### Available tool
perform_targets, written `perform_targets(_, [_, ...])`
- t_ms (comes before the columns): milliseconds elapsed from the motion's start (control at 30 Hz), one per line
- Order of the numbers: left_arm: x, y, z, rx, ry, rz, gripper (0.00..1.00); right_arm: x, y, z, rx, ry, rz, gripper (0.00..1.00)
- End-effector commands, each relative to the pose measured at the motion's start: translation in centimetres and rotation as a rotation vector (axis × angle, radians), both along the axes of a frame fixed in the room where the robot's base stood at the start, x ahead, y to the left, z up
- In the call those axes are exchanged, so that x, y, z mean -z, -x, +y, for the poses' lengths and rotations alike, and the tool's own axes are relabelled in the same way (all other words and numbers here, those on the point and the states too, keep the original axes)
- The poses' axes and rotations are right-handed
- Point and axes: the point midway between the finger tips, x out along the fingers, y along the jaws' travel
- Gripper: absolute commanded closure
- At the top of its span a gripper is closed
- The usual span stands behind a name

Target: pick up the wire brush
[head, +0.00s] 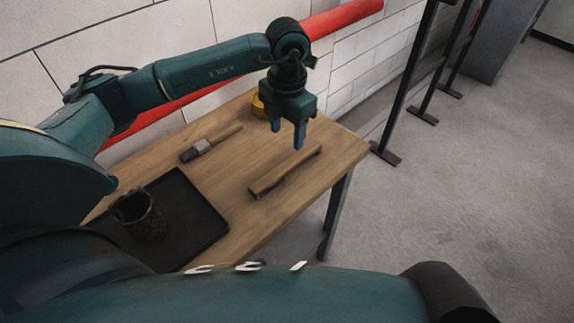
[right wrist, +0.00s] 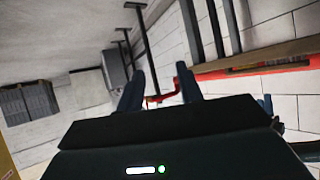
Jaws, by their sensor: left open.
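The wire brush (head: 285,172) appears to be the long wooden piece lying on the wooden table, with a dark patch under its near end. Its bristles are hard to make out.
The wooden table (head: 240,185) also holds a brush-like tool with a grey head (head: 196,150), a yellow round item (head: 258,105) and a black tray (head: 190,222) bearing a dark cup (head: 140,216). A red pipe (head: 340,18) runs along the wall.

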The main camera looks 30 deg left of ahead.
Motion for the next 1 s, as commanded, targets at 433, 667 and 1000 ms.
perform_targets(433, [6.2,0.2,-0.1,0.003,0.005,0.003,0.47,-0.2,0.0,-0.1,0.014,-0.002,0.011,0.64])
perform_targets(667, [9.1,0.9,0.1,0.003,0.006,0.005,0.47,-0.8,-0.2,-0.4,0.024,0.000,0.017,0.64])
perform_targets(1000, [11.3,0.7,0.1,0.003,0.007,0.000,0.47,-0.2,-0.1,-0.6,0.027,0.007,0.029,0.64])
